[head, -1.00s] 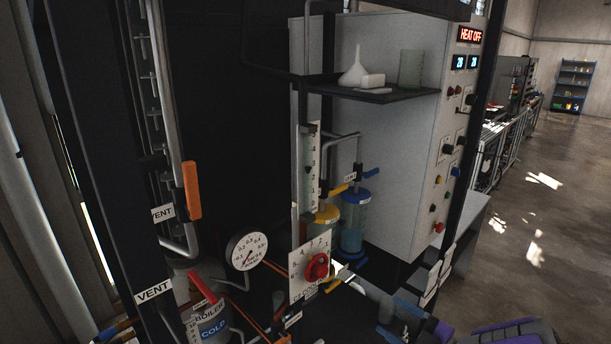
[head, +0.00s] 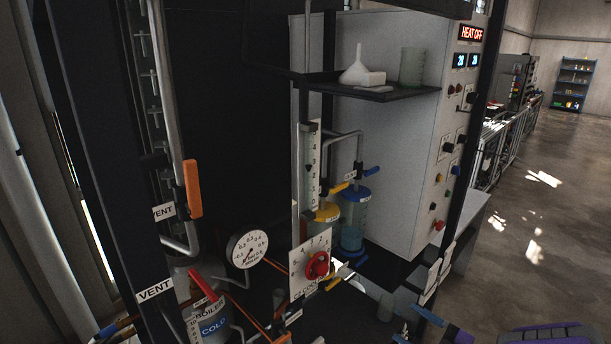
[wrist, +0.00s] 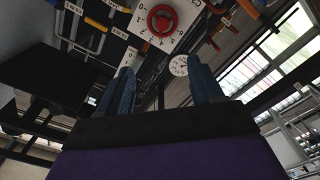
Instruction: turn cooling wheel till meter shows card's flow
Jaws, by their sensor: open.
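The red wheel (head: 317,265) sits on a white plate (head: 298,265) with numbers around it. It also shows upside down in the wrist view (wrist: 162,20), with its plate partly cut off by the top edge. Above it in the head view stands an upright clear meter tube (head: 310,165) with a scale; its reading is too small to tell. A round white dial (head: 247,249) is left of the wheel. My gripper (wrist: 163,88) is open, its two blue fingers spread and empty, apart from the wheel. I cannot make out the card.
An orange-handled vent valve (head: 193,189) and a boiler vessel (head: 212,315) stand left. A shelf (head: 385,93) with a funnel juts out above. Yellow-topped and blue-topped vessels (head: 354,222) stand behind the wheel. A grey cabinet (head: 400,150) reads HEAT OFF. Open floor lies right.

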